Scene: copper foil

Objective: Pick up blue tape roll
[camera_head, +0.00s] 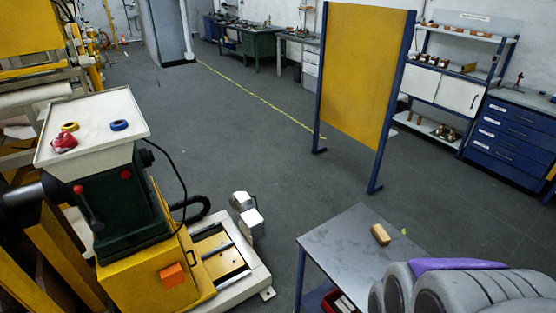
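The blue tape roll (119,125) lies flat on the white top tray (95,105) of a green and yellow machine at the left. It sits near the tray's right side, with clear tray surface around it. My gripper cannot be made out in this view. A grey, ribbed part with a purple strip at the lower right looks like part of my own arm, far from the roll.
A yellow tape roll (69,126) and a crumpled red item (64,142) share the tray, left of the blue roll. A yellow panel (365,75) stands beyond. Open floor lies between.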

